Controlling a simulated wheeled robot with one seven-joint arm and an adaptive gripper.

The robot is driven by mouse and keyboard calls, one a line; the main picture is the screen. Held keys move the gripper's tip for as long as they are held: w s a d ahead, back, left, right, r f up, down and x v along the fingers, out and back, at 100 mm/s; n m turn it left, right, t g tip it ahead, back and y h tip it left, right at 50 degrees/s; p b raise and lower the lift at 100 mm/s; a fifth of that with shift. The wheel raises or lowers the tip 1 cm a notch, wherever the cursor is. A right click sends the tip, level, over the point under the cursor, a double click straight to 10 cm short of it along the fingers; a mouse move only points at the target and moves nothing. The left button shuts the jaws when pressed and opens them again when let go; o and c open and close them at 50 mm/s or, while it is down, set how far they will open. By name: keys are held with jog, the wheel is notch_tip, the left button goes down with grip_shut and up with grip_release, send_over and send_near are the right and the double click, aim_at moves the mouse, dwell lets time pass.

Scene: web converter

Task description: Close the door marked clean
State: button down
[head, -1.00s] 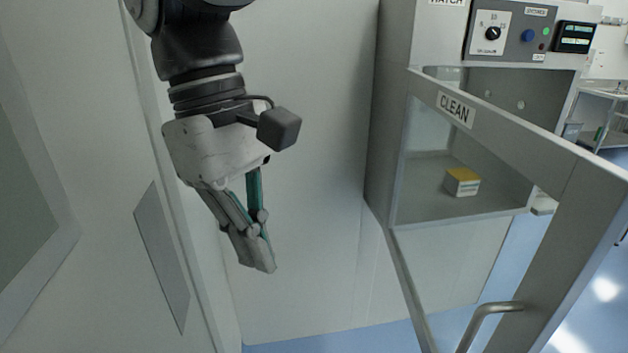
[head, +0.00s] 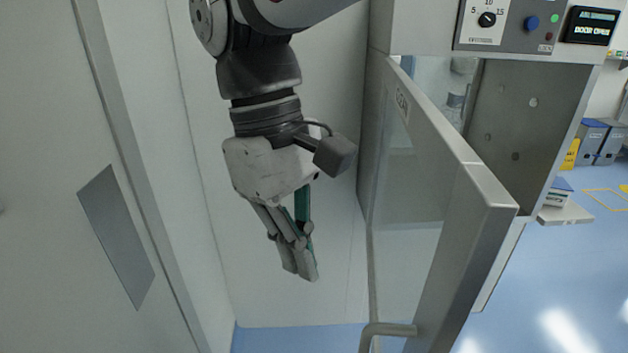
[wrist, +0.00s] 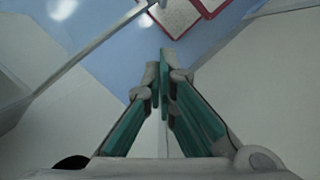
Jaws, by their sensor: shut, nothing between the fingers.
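The door marked clean (head: 478,188) is a grey frame with a clear pane. It stands open, swung out from the hatch cabinet (head: 428,28), and shows steeply edge-on in the head view. Its small CLEAN label (head: 402,104) is on the upper rail. A bent metal handle (head: 388,330) sticks out at the bottom of the picture. My gripper (head: 306,272) points down to the left of the door, apart from it in the picture, with closed, empty fingers. In the wrist view the fingers (wrist: 163,75) are together.
A control panel (head: 505,22) and a display (head: 590,25) reading door open are on the cabinet. A wall with a grey plate (head: 116,238) is at left. A small box (head: 558,190) sits on a ledge at right. Blue floor (head: 545,290) lies beyond.

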jog(key=s+d+f+p, duration=0.1)
jog(key=s+d+f, duration=0.3)
jog(key=f, duration=0.2)
jog(key=shift+f, duration=0.4)
jog(key=shift+d, duration=0.15)
